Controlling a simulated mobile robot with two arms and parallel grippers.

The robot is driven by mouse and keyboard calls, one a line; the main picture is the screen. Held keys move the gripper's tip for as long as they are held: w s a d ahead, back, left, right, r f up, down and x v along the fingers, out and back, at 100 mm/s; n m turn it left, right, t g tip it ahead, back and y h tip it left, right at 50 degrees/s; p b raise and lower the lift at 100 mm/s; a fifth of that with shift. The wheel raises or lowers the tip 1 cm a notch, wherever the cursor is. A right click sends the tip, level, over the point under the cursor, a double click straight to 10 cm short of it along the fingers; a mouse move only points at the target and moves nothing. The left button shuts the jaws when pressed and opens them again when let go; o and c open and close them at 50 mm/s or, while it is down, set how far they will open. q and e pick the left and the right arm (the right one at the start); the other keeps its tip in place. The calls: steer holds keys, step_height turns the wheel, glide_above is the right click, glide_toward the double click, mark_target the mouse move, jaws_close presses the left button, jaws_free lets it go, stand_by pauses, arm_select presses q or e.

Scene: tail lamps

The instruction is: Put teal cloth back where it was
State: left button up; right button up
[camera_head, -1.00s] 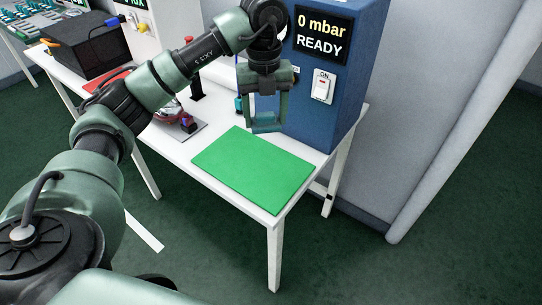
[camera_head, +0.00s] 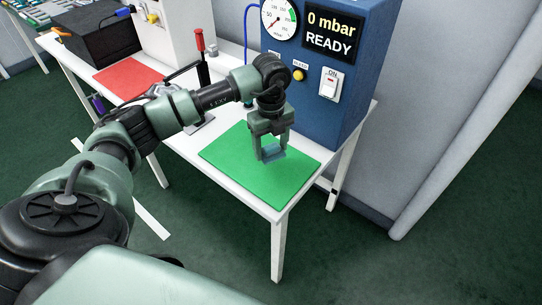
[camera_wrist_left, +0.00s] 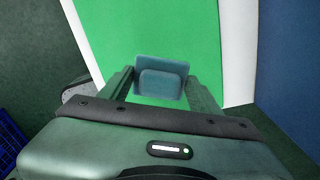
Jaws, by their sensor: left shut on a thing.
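The teal cloth (camera_wrist_left: 160,80) shows in the left wrist view as a folded blue-teal piece between the two fingers. In the head view it is a small blue-teal patch (camera_head: 271,153) at the fingertips. My left gripper (camera_head: 270,156) is shut on it, pointing down above the green mat (camera_head: 231,164). The green mat also fills the middle of the left wrist view (camera_wrist_left: 150,30). I cannot tell whether the cloth touches the mat. My right gripper is in neither view.
The white table (camera_head: 265,209) carries a blue cabinet (camera_head: 352,75) with a gauge, a READY display and a switch, close behind the gripper. A red mat (camera_head: 130,78), a red-handled clamp (camera_head: 200,55) and a black box (camera_head: 95,38) lie further left.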

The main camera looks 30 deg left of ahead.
mark_target(271, 165)
arm_select(q)
step_height(271, 165, down, 5)
steer(key=shift+r, duration=0.2)
steer(key=shift+f, duration=0.1)
steer(key=shift+f, duration=0.15)
steer(key=o, duration=1.2)
steer(key=shift+r, duration=0.25)
step_height(271, 165, up, 12)
steer(key=shift+b, duration=0.35)
